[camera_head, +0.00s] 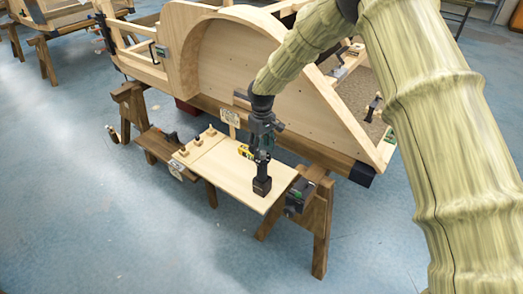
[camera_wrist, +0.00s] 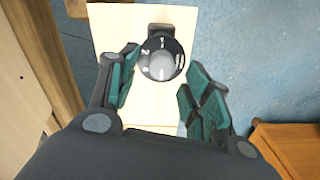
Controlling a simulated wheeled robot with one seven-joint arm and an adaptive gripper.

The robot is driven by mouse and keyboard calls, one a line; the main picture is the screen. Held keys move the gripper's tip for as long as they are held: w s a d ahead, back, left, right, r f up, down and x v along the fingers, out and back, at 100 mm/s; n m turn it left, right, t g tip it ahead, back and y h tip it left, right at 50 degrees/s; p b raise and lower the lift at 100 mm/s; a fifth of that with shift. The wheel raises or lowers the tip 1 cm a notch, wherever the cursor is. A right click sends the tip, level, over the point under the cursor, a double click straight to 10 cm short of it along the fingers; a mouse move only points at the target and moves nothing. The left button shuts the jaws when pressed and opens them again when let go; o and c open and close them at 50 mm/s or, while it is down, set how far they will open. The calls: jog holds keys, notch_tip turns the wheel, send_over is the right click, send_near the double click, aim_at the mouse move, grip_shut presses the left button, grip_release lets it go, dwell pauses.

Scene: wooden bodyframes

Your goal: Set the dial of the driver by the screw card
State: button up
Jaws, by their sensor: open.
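The driver (camera_head: 262,186) stands upright on a light wooden board, its black base toward the front right of the board. In the wrist view its round black dial (camera_wrist: 151,50) with white marks and a grey centre lies between my fingers. My gripper (camera_head: 263,150) points down over the driver and hides its upper part in the head view. In the wrist view my gripper (camera_wrist: 160,75) is open, with a gap visible on both sides of the dial. A small card (camera_head: 230,117) stands at the board's back edge; its writing is too small to read.
The board (camera_head: 225,178) also bears a yellow item (camera_head: 245,151) and several small wooden pieces at its left. Another card (camera_head: 176,166) hangs at the front left. A wooden bodyframe (camera_head: 235,65) rises close behind. A dark green tool (camera_head: 299,196) hangs beside the right trestle.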

aim_at(262, 152)
notch_tip(262, 152, up, 10)
dwell(0.4)
jog(key=s+d+f+m+y, duration=0.15)
jog(key=s+d+f, duration=0.35)
jog(key=s+f, duration=0.75)
jog(key=s+d+f+m, duration=0.2)
jog(key=s+d+f, duration=0.2)
jog(key=s+f, duration=0.85)
jog(key=s+d+f+m, duration=0.1)
jog(key=s+d+f, duration=0.2)
jog(key=s, duration=0.6)
jog(key=s+d+f+m+h, duration=0.1)
jog(key=s+d+f+m, duration=0.1)
jog(key=s+d, duration=0.4)
jog(key=s+d+f+m, duration=0.2)
jog(key=s+d+f, duration=0.2)
jog(key=s, duration=0.7)
jog(key=shift+s+d+f, duration=0.2)
jog(key=shift+s+d, duration=0.15)
jog(key=shift+s, duration=0.05)
